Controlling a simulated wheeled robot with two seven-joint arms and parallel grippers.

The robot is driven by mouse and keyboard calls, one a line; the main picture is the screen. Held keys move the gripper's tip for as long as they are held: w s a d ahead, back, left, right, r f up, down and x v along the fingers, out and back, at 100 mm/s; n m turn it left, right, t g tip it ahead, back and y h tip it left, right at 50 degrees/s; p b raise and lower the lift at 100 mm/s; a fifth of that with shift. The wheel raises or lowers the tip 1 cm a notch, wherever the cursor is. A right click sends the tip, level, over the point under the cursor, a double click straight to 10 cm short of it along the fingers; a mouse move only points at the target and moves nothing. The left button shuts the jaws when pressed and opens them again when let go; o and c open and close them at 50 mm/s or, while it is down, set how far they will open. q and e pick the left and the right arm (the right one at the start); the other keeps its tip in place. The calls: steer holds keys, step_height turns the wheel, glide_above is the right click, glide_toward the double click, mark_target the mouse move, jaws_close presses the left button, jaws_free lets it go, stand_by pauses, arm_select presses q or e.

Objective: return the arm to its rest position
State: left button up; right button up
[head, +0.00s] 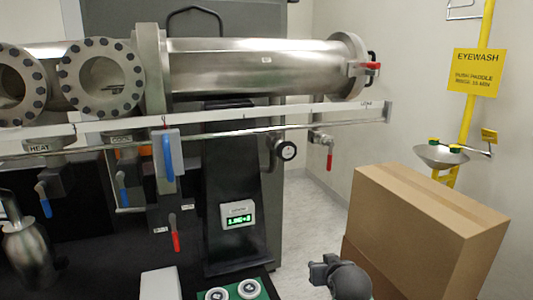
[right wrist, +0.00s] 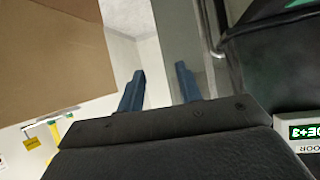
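My right gripper (right wrist: 160,72) shows in the right wrist view with its two blue fingers apart and nothing between them. The fingers point toward pale floor and wall, with a cardboard box to the left and dark equipment to the right. In the head view a dark grey rounded part at the bottom, right of centre, looks like my right arm; its fingers cannot be made out there. My left arm and gripper are not in view.
The steel vacuum chamber (head: 250,66) lies along a white rail (head: 240,113). A control box (head: 237,215) with a green display stands below. A large cardboard box (head: 425,225) stands at right, before an eyewash basin (head: 441,156). Floor (head: 312,215) shows between equipment and box.

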steer(key=s+f+g, duration=0.3)
steer(key=s+f, duration=0.5)
steer(key=s, duration=0.5)
steer(key=s+a+f+g, duration=0.1)
steer(key=s+f+g, duration=0.2)
steer(key=s+f, duration=0.5)
steer(key=s+f+n+g, duration=0.1)
steer(key=s+f+g, duration=0.2)
steer(key=s+f, duration=0.6)
steer(key=s+p, duration=0.1)
steer(key=s, duration=0.8)
steer(key=shift+s+a+g, duration=0.2)
steer(key=shift+a+g, duration=0.1)
steer(key=shift+a, duration=0.05)
